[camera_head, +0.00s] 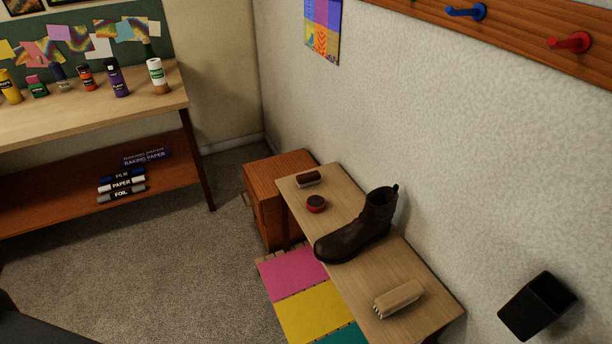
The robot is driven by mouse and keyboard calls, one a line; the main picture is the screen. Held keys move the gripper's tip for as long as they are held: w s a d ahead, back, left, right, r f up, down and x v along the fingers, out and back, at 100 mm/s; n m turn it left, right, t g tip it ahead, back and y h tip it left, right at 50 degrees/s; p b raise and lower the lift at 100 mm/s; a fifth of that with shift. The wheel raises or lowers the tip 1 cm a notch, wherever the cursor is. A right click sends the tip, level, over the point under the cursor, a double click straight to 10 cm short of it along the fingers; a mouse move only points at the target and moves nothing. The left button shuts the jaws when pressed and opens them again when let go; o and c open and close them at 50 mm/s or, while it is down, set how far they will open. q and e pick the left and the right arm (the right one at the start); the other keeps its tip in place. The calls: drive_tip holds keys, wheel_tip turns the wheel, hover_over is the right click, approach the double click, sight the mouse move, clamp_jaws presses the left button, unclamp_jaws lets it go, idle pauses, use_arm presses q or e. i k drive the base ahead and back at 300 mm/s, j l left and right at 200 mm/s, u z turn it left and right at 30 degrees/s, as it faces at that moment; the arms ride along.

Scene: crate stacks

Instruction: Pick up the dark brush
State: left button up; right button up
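The dark brush (309,178) has a dark brown back and lies near the far end of a narrow wooden bench (335,185), against the wall side. A small round red and dark tin (316,204) sits just in front of it. A dark brown boot (358,228) stands upright at the middle of the bench. A light wooden brush (398,298) lies at the near end. Neither of my grippers shows in the head view.
A small wooden cabinet (268,200) stands at the bench's far end. Pink, yellow and teal panels (310,308) lie along its left side. A black box-shaped holder (537,305) is on the right wall. A table (90,112) with several bottles stands left. Carpet between is clear.

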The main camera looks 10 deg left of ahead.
sight(305, 180)
drive_tip(key=k, duration=0.4)
drive_tip(key=k+z, duration=0.2)
drive_tip(key=z, duration=2.65)
drive_tip(key=k+j, duration=0.2)
drive_tip(key=j, duration=0.2)
drive_tip(key=k+j, duration=0.25)
drive_tip(key=j, duration=0.15)
drive_tip(key=k+j, duration=0.2)
drive_tip(key=j, duration=0.2)
drive_tip(key=k+j, duration=0.25)
drive_tip(key=j, duration=0.15)
drive_tip(key=k+j, duration=0.2)
drive_tip(key=j, duration=0.2)
drive_tip(key=k+j, duration=0.25)
drive_tip(key=j, duration=0.15)
drive_tip(key=k+j, duration=0.2)
drive_tip(key=j, duration=0.2)
